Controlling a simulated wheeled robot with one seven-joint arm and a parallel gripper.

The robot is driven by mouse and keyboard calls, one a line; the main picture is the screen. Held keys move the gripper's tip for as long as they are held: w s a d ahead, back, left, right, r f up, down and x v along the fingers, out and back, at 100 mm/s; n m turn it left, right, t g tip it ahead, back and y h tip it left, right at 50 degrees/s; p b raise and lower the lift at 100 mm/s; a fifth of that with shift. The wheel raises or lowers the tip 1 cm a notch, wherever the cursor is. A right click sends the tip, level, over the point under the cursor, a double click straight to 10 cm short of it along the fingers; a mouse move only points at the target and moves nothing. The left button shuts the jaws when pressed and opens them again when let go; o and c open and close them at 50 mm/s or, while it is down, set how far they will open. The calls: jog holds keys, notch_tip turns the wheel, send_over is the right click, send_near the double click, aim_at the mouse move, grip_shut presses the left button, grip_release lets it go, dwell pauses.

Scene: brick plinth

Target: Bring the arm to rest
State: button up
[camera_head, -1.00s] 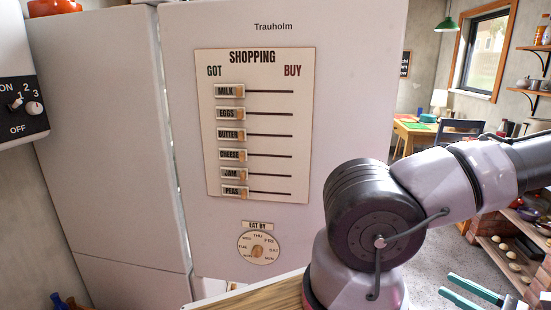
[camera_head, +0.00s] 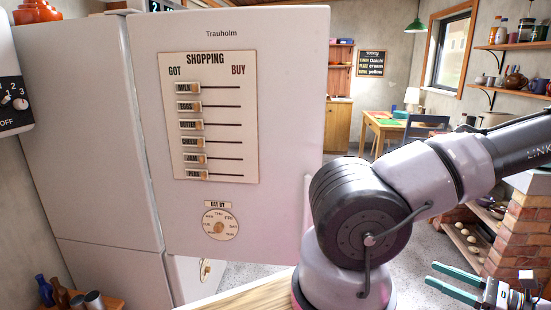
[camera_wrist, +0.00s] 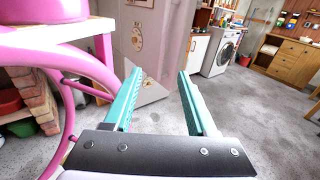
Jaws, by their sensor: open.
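My gripper (camera_head: 449,282) shows at the lower right of the head view, its teal fingers apart and nothing between them. In the wrist view my gripper (camera_wrist: 155,88) is open and empty, pointing over the grey floor. My arm rises from the bottom middle of the head view, bends at a dark joint and runs off to the right. The gripper touches nothing that I can see.
A white fridge door (camera_head: 270,120) with a shopping board (camera_head: 245,165) and an eat-by dial (camera_head: 220,223) stands left of my arm. A brick plinth (camera_head: 520,235) is close behind the gripper at right. A wooden top (camera_head: 245,299) lies below. A washing machine (camera_wrist: 222,52) stands far off.

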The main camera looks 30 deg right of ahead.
jog(key=w+d+r+n+g+y, duration=0.2)
jog(key=w+r+n+g+y, duration=0.2)
jog(key=w+r+n+g, duration=0.6)
jog(key=w+a+r+n+g+h, duration=0.2)
jog(key=w+a+r+n+g, duration=0.1)
jog(key=w+r, duration=0.3)
jog(key=w+a+r+n+g+h, duration=0.1)
jog(key=w+a+r+n+g, duration=0.2)
jog(key=w, duration=0.6)
jog(key=w+a+r+n+t+h, duration=0.1)
jog(key=w+a+r+n+h, duration=0.1)
jog(key=w+a+r+n, duration=0.3)
jog(key=w+a+r+n+h, duration=0.1)
jog(key=a+r+h, duration=0.15)
jog(key=a, duration=0.35)
jog(key=s+a+r+n+t, duration=0.1)
jog(key=a+r+n+t, duration=0.1)
jog(key=a+r, duration=0.3)
jog(key=s+a+r+n+t, duration=0.1)
jog(key=a+r+n+t, duration=0.2)
jog(key=a, duration=0.6)
notch_tip(320, 180, up, 2)
jog(key=shift+a+r+n+t, duration=0.1)
jog(key=shift+a+n+t, duration=0.2)
jog(key=shift+a, duration=0.05)
jog(key=shift+h, duration=0.25)
jog(key=shift+c, duration=0.6)
jog(key=shift+d, duration=0.1)
